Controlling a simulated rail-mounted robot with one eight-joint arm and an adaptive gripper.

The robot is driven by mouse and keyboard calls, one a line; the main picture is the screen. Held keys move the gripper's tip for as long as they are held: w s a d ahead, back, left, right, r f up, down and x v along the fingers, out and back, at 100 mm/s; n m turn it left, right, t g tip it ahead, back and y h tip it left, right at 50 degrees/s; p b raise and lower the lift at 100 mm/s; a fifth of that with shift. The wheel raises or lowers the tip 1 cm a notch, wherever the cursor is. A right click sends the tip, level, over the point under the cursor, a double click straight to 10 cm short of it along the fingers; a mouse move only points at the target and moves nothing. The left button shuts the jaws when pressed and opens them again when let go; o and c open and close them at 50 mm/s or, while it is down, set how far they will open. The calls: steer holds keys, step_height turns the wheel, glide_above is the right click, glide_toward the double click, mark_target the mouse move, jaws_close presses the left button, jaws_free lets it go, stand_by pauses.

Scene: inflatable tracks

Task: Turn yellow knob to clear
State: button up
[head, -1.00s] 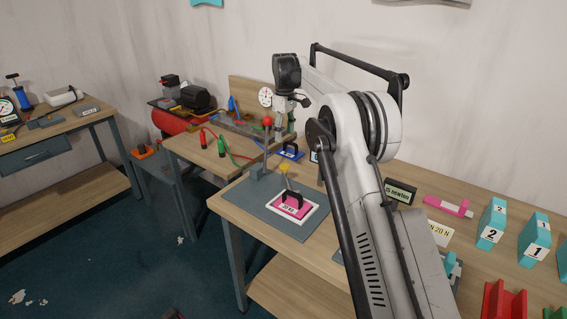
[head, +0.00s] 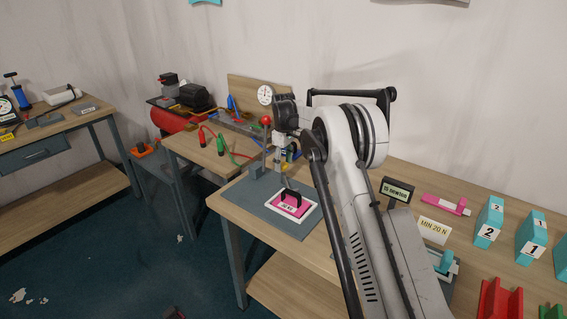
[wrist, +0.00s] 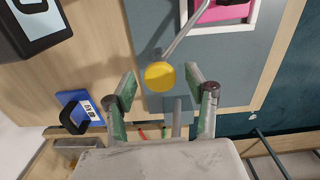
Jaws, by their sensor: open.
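The yellow knob (wrist: 160,75) shows in the wrist view as a round disc beside a thin grey rod, over the grey plate (wrist: 226,70). My gripper (wrist: 162,84) is open, with its two green-padded fingers on either side of the knob's near edge. I cannot tell whether a finger touches it. In the head view my gripper (head: 281,163) points down over the back of the grey plate, and the knob is mostly hidden there.
A pink block with a black handle (head: 292,204) sits in a white frame on the plate. A red-topped lever (head: 266,121) stands left of my gripper. A blue tag block (wrist: 76,112) lies nearby. A black display (head: 397,191) stands on the bench at right.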

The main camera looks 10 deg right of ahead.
jaws_close()
stand_by(0.3)
steer(key=shift+a, duration=0.1)
